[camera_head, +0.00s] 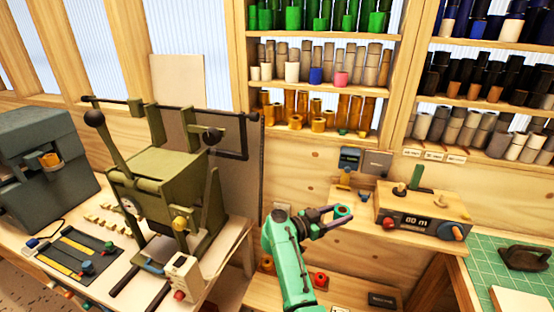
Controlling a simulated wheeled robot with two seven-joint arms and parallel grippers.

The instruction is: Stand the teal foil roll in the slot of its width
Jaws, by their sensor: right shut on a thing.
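My right gripper (325,220) reaches in from the bottom centre on a green arm. The roll is held in the air in front of the wooden back wall, left of a wooden box with a display (408,222). Part of the roll is hidden by the jaws. I cannot make out which opening is the slot of its width. My left gripper is not in view.
Shelves of coloured rolls (320,35) fill the back wall. An olive press with levers (165,185) stands on the left bench. A green cutting mat (486,262) with a dark tool (525,258) lies at right. A red roll (320,280) sits on the lower shelf.

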